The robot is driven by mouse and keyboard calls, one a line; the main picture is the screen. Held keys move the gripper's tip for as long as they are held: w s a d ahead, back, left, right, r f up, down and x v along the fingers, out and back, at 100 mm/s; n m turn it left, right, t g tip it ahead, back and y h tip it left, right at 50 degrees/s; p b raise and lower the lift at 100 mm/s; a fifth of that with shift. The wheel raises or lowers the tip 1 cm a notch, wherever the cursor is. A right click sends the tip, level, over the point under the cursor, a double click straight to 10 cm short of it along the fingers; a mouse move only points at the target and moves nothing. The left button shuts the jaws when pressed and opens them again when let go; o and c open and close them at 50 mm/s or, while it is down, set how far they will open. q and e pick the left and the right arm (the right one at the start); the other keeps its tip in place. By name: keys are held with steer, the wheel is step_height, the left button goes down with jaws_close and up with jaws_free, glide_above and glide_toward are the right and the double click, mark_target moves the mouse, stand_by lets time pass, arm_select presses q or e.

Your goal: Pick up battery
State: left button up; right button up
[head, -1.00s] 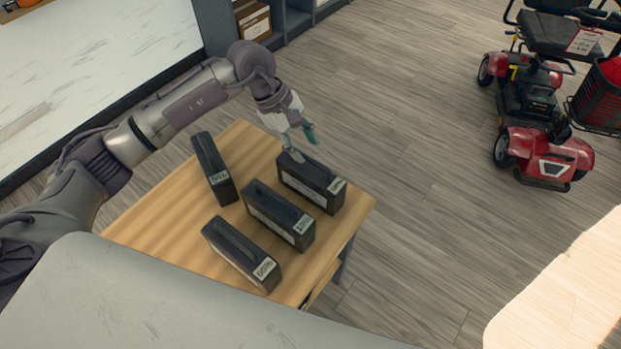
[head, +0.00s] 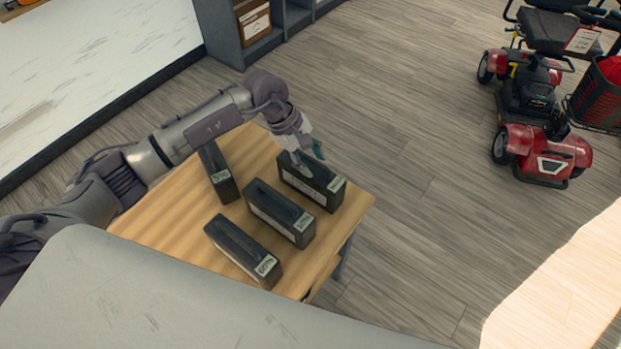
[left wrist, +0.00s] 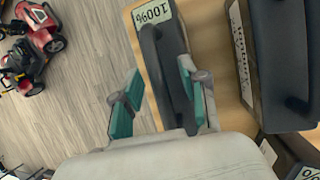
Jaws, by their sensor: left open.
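Several black batteries with top handles and pale end labels stand on the wooden table (head: 168,227). My left gripper (head: 308,156) is open above the far-right battery (head: 325,191). In the left wrist view, that battery (left wrist: 162,55) has a label reading 100%. There the open teal-padded fingers (left wrist: 160,70) lie on either side of its handle; I cannot tell whether they touch it. The other batteries are the middle one (head: 280,215), the near one (head: 243,252) and the one at the left (head: 218,174), partly behind my arm. My right gripper is out of view.
A neighbouring battery (left wrist: 283,75) stands close on the right in the left wrist view. A red scooter (head: 540,110) is parked at the upper right. A grey shelf (head: 285,25) stands at the back. The wood floor (head: 430,230) right of the table is clear.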

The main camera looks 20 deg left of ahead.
arm_select(q)
steer(key=shift+c, duration=0.3)
jaws_close()
steer(key=shift+w+r, duration=0.1)
steer(key=shift+r, duration=0.05)
